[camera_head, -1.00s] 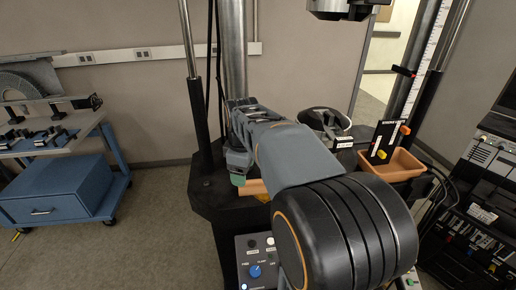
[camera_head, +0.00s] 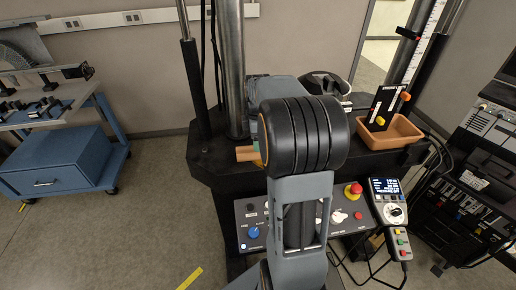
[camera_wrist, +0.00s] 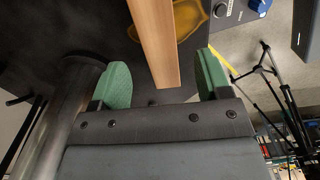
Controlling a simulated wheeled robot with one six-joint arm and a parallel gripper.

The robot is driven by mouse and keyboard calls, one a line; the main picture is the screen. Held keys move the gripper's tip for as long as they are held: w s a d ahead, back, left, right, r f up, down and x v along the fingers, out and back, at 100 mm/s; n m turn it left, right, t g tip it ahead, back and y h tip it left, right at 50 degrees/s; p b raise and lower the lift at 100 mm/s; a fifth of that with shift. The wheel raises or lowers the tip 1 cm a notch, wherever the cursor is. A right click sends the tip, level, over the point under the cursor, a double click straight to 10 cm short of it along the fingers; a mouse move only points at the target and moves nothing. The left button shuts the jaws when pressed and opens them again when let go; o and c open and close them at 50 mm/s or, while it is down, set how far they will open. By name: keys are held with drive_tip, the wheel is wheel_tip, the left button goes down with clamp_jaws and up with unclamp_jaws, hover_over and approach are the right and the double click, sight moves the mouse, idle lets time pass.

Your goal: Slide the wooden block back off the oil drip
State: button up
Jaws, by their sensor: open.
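The wooden block (camera_wrist: 154,38) is a long pale bar on the dark machine table. Its near end lies between the green fingers of my gripper (camera_wrist: 161,66) in the wrist view. The gripper is open, with a gap between the block and each finger. The oil drip (camera_wrist: 190,17) is a yellow-brown patch beside the block's right side, and the block may cover part of it. In the head view one end of the block (camera_head: 246,154) shows left of my arm, which hides the gripper and most of the block.
An orange-brown tray (camera_head: 391,135) with a black labelled piece stands at the table's right. A control panel (camera_head: 343,213) with a red button and a handheld controller (camera_head: 389,202) are at the front. A steel column (camera_head: 232,70) rises behind the block. A blue cabinet (camera_head: 57,165) stands left.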

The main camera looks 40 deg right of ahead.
drive_tip(key=shift+f, duration=2.4)
drive_tip(key=shift+c, duration=0.2)
